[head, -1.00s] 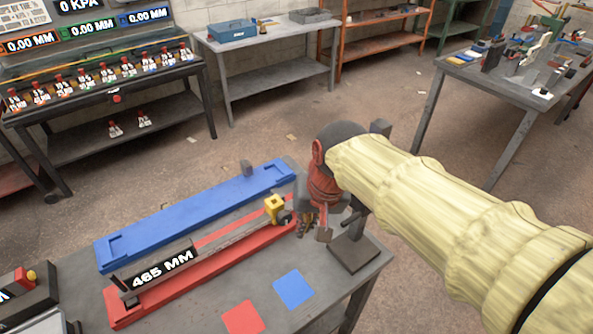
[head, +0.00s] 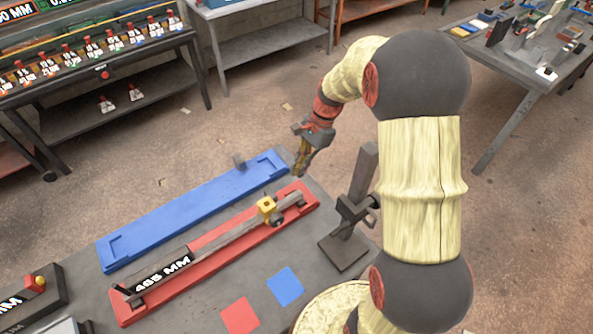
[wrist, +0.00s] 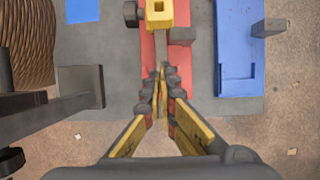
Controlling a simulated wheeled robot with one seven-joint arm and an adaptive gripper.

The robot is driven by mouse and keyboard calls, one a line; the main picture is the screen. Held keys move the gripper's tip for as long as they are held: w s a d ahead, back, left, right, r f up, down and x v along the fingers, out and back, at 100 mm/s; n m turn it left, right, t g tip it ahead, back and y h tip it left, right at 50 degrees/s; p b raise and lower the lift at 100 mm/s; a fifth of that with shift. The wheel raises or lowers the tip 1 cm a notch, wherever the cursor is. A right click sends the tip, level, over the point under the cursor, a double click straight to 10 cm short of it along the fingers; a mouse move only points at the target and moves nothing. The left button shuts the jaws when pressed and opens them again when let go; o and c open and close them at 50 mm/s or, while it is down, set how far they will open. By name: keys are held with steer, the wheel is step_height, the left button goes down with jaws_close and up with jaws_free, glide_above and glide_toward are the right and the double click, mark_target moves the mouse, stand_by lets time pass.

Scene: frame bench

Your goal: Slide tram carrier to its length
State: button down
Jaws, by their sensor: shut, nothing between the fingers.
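A dark bar gauge lies along the red tray (head: 215,265) on the bench, with a plate reading 465 MM (head: 163,274) at its left end. A yellow block (head: 267,208) with a square hole sits on the bar towards its right end; I take it to be the tram carrier. It also shows at the top of the wrist view (wrist: 159,13). My gripper (head: 301,172) is past the far right end of the trays, apart from the block. In the wrist view my gripper (wrist: 163,84) has its fingers closed together and empty, over the red tray's end.
A blue tray (head: 190,212) lies parallel behind the red one, with a small grey block at its far end. A dark upright stand (head: 355,205) rises from the bench's right side. Red (head: 240,315) and blue (head: 285,286) squares lie in front.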

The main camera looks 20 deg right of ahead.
steer(key=b+x, duration=0.1)
steer(key=x, duration=0.7)
steer(key=shift+s+a+f, duration=0.1)
steer(key=shift+s+f, duration=0.05)
steer(key=shift+f, duration=0.1)
steer(key=a, duration=0.2)
steer(key=shift+s+a+r, duration=0.2)
steer(key=shift+a+r, duration=0.05)
steer(key=shift+s+a, duration=0.1)
steer(key=shift+a, duration=0.5)
steer(key=p, duration=0.4)
glide_above(231, 234)
steer(key=d, duration=0.2)
steer(key=shift+d, duration=0.1)
